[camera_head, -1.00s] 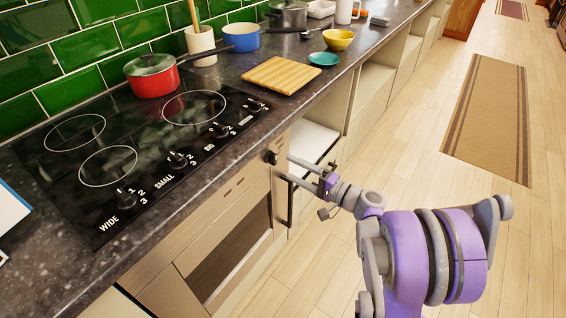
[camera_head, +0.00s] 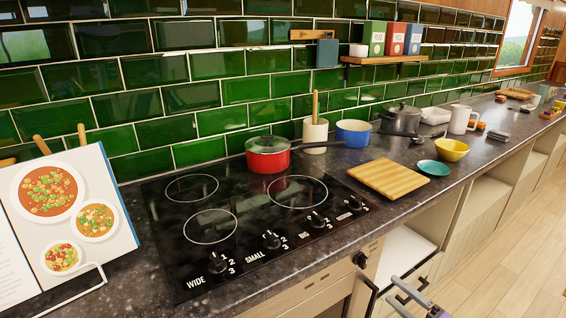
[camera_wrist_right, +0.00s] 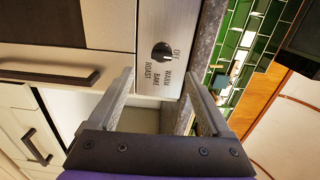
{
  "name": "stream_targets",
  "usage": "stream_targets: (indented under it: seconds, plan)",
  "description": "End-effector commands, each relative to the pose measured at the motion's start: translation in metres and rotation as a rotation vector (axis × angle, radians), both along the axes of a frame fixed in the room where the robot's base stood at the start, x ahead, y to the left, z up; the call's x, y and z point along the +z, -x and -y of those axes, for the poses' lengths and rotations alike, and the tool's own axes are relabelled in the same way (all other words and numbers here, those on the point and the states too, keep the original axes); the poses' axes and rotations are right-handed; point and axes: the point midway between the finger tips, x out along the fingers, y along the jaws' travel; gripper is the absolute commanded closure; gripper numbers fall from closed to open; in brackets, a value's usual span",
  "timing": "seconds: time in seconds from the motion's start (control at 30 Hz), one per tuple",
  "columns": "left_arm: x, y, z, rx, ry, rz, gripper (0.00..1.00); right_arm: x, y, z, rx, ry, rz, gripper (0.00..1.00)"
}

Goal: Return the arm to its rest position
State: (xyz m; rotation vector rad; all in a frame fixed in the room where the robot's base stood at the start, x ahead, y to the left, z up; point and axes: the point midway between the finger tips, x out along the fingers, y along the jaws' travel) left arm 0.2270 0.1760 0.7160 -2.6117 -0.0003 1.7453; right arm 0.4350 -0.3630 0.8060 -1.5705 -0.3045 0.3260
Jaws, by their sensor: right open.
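My right gripper (camera_head: 395,289) is at the lower edge of the head view, in front of the oven panel. It is open and empty. In the right wrist view its two fingers (camera_wrist_right: 158,76) stand wide apart. The dark oven knob (camera_head: 360,259) is beyond the fingertips, apart from them. It also shows in the right wrist view as a black knob (camera_wrist_right: 162,51) beside the labels OFF, WARM, BAKE and ROAST. Most of my right arm is below the head view. My left gripper is not in view.
The worktop (camera_head: 420,203) carries a black hob (camera_head: 237,217), a red pot (camera_head: 268,157), a cutting board (camera_head: 388,179), a yellow bowl (camera_head: 452,150) and an open cookbook (camera_head: 70,225). Open shelves (camera_head: 478,208) lie below. The wooden floor (camera_head: 520,262) at right is clear.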

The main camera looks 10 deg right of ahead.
Motion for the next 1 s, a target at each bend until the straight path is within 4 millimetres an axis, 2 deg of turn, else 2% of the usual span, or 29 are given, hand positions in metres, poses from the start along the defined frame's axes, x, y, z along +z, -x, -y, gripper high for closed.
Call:
stream_targets:
  seconds: [0.07, 0.13, 0.23, 0.3, 0.4, 0.5, 0.6, 0.7, 0.97, 1.0]
  plan:
    - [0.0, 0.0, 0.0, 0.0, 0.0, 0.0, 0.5, -0.004, -0.001, -0.021, 0.033, 0.031, -0.044, 0.18]
    - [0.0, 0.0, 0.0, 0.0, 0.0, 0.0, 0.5, -0.012, 0.001, -0.051, 0.082, 0.089, -0.116, 0.18]
    - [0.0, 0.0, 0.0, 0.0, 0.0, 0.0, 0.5, -0.03, 0.014, -0.104, 0.178, 0.223, -0.252, 0.18]
    - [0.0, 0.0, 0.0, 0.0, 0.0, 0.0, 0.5, -0.044, 0.033, -0.138, 0.25, 0.34, -0.346, 0.18]
    - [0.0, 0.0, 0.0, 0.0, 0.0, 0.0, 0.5, -0.061, 0.067, -0.175, 0.345, 0.526, -0.458, 0.18]
    - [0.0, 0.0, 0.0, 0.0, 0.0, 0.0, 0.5, -0.075, 0.105, -0.196, 0.43, 0.725, -0.541, 0.18]
    - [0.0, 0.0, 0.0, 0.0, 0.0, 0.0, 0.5, -0.084, 0.139, -0.204, 0.495, 0.916, -0.59, 0.18]
    - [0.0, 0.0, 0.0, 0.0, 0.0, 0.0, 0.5, -0.089, 0.165, -0.203, 0.539, 1.083, -0.613, 0.18]
    - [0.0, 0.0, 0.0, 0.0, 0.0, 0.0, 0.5, -0.09, 0.209, -0.189, 0.61, 1.453, -0.601, 0.18]
    - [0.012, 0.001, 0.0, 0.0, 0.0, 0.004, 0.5, -0.078, 0.211, -0.187, 0.605, 1.469, -0.598, 0.18]
